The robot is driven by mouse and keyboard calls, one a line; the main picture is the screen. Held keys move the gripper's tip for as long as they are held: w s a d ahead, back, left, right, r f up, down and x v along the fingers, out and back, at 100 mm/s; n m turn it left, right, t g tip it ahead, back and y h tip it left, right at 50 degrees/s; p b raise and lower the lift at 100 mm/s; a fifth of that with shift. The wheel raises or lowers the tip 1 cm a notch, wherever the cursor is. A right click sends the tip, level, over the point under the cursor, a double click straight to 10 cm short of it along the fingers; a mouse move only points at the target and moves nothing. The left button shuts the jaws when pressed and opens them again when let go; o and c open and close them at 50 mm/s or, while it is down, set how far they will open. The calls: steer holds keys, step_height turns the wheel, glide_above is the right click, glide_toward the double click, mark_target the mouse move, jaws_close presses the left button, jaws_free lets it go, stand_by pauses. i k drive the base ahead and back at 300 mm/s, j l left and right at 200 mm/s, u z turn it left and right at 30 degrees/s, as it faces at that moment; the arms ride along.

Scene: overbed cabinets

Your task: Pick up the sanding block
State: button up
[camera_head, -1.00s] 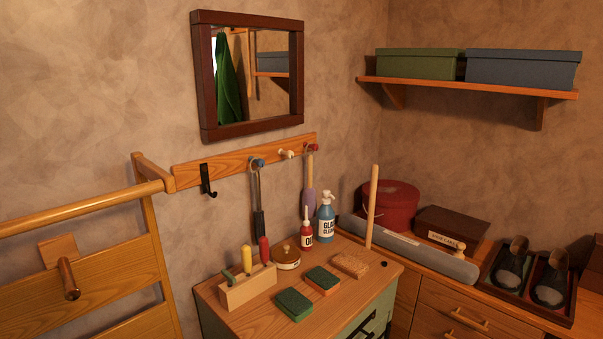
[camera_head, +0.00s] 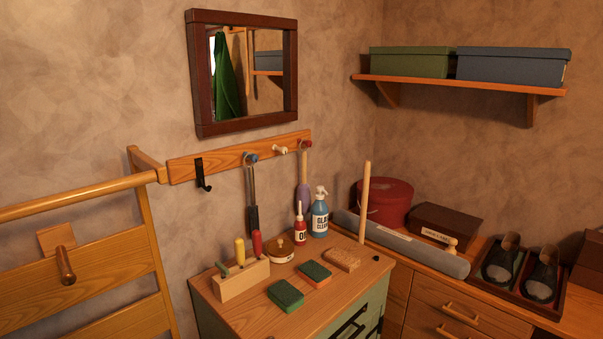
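Three small blocks lie on top of the small green-sided cabinet (camera_head: 240,318). One is a plain dark green block (camera_head: 286,294) near the front. One is a green-topped block with an orange lower part (camera_head: 315,274), just behind it. One is a tan, speckled block (camera_head: 341,259) farther right. I cannot tell for certain which is the sanding block; the tan one looks most like it. All three lie flat, apart from each other, and nothing covers them. My gripper is not in view.
A wooden tool holder (camera_head: 241,282), a round tin (camera_head: 280,251), a red bottle (camera_head: 300,236) and a blue spray bottle (camera_head: 320,218) stand around the blocks. An upright wooden rod (camera_head: 364,203) and a grey roll (camera_head: 404,243) are behind right. The cabinet's front top is clear.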

mark_target(345, 261)
steer(key=i+l+u, duration=0.45)
steer(key=i+l, duration=0.2)
steer(key=i+l+u, duration=0.2)
steer(key=l, duration=0.2)
steer(key=i+l+u, duration=0.25)
steer(key=l, duration=0.2)
